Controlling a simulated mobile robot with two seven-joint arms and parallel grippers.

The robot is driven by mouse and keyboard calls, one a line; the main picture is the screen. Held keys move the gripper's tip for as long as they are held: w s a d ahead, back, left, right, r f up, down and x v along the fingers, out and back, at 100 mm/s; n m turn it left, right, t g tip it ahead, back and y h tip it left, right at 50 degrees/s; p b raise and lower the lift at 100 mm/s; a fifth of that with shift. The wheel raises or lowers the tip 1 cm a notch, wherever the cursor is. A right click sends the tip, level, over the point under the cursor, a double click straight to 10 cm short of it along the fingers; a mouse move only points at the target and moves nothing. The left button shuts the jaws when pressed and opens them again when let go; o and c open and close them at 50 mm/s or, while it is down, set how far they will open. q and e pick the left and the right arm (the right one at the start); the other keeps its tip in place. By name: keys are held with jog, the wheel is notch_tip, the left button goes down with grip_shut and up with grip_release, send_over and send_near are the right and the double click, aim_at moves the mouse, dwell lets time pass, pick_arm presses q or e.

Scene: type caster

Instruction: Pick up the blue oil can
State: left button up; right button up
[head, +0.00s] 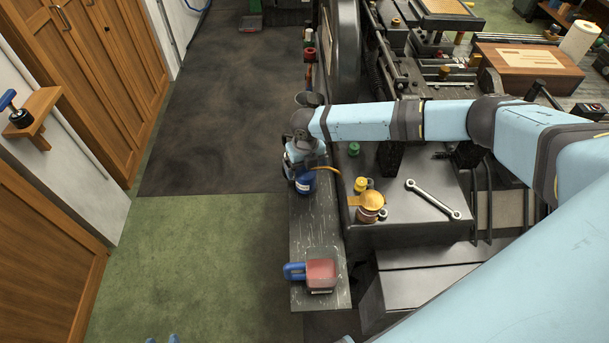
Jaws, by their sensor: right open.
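The blue oil can (306,184) stands on the narrow dark ledge in the middle of the head view, with a thin orange-yellow spout curving out to the right. My right arm reaches in from the right, and my right gripper (303,168) is open and points down right at the can. The gripper hides the can's upper part. I cannot tell whether the fingers touch it. My left gripper is not in view.
A red block-shaped item with a blue handle (321,274) lies nearer on the ledge (316,236). A yellow-topped tin (371,201) and a wrench (433,199) rest on the machine bed right of the can. Open floor (190,250) lies left.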

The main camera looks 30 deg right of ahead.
notch_tip(320, 180, down, 2)
jog(key=shift+f, duration=0.1)
jog(key=c, duration=1.1)
jog(key=shift+r, duration=0.2)
